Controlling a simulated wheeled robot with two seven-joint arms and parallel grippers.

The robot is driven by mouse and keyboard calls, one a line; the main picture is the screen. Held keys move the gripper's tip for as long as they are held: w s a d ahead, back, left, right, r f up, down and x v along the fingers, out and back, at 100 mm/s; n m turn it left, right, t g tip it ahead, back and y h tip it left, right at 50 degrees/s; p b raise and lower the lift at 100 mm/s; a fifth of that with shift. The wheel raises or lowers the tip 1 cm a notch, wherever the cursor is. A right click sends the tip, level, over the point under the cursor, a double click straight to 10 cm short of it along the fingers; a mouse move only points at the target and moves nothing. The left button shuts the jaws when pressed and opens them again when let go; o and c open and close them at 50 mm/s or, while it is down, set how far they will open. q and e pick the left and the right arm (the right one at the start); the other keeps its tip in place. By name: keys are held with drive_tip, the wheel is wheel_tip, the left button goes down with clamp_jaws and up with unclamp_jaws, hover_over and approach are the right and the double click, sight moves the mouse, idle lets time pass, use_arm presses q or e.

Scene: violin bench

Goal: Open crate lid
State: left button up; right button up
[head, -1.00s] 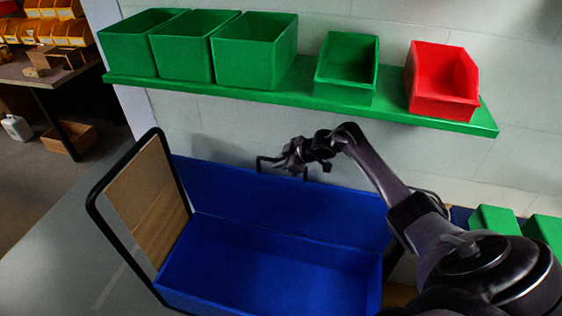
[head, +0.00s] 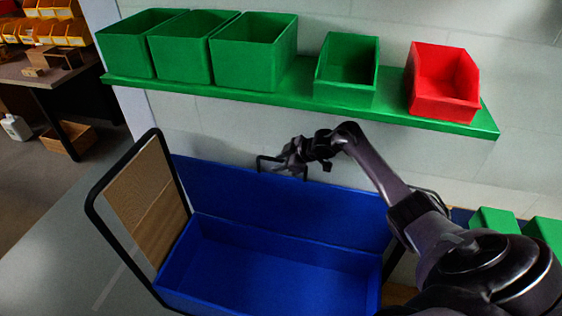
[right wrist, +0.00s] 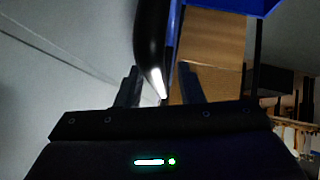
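The blue crate (head: 270,262) stands open in the head view, its inside empty where I can see it. Its blue lid (head: 270,200) stands raised along the back side. Contact cannot be made out. My left gripper is not in view.
A green shelf (head: 290,100) above the crate holds green bins (head: 252,55) and a red bin (head: 443,85). A black-framed wooden panel (head: 145,205) stands at the crate's left. Green boxes (head: 495,220) are at the right. The grey surface at left is clear.

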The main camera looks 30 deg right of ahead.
drive_tip(key=v, duration=0.7)
drive_tip(key=shift+s+r, duration=0.2)
drive_tip(key=shift+s, duration=0.1)
drive_tip(key=shift+d, duration=0.1)
